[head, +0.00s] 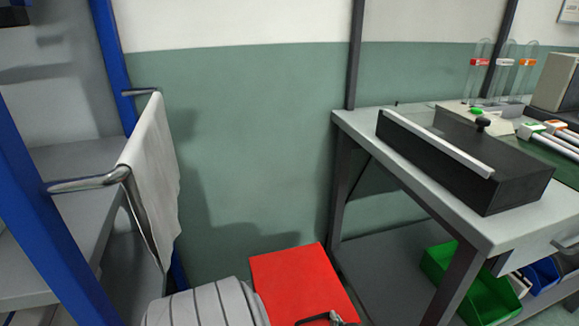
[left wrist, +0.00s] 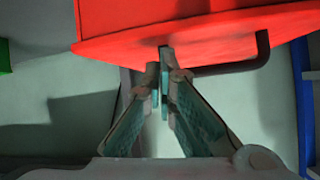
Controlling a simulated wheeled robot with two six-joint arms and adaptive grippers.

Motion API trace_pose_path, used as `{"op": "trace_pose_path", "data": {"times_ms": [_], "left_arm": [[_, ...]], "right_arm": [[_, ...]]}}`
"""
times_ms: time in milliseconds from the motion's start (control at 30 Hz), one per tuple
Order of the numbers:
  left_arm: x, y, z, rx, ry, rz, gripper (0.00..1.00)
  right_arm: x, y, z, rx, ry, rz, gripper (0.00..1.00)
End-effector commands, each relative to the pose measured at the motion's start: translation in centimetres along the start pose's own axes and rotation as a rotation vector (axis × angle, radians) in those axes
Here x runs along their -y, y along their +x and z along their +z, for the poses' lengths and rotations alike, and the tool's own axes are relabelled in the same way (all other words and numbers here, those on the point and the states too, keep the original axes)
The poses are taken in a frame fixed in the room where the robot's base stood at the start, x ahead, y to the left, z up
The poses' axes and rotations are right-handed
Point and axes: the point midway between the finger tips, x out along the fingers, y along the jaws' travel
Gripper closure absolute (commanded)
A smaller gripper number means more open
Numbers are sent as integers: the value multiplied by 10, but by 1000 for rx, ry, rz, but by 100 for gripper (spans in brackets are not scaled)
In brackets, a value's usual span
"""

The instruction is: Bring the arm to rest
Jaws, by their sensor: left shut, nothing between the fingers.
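My left gripper (left wrist: 163,75) is shut and empty in the left wrist view, its fingertips together by the edge of a red case-like object (left wrist: 190,35) with a dark handle (left wrist: 238,62). I cannot tell whether they touch it. In the head view the red object (head: 298,280) is at the bottom centre, and only a small part of the gripper (head: 340,320) shows at the lower edge. My grey ribbed arm link is to its left. My right gripper is in neither view.
A blue-framed shelf (head: 40,200) with a white towel (head: 150,180) on a rail stands at left. At right, a workbench (head: 440,205) carries a long black box (head: 465,160) and tubes. A green bin (head: 470,285) sits below. The green wall (head: 250,150) shows between.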

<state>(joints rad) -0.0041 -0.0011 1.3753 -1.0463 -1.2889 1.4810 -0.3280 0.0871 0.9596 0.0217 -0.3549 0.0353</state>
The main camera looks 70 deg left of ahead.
Motion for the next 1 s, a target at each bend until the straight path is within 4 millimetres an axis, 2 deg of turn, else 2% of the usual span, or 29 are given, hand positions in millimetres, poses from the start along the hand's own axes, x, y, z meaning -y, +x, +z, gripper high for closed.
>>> {"op": "trace_pose_path", "data": {"times_ms": [167, 400, 533, 933, 967, 1000], "left_arm": [[1, -6, -10, -2, -2, 1, 100], [9, -37, -60, -2, -5, 2, 100], [12, -49, -78, 0, -2, 2, 100], [11, -53, -85, -3, 35, 7, 100], [6, -53, -86, -11, 73, 32, 100], [-9, -53, -84, -13, 152, 96, 100]], "right_arm": [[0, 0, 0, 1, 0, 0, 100], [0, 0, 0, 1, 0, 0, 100], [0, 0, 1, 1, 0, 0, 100], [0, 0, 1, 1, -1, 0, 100], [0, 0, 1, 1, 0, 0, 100], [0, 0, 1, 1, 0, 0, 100]]}}
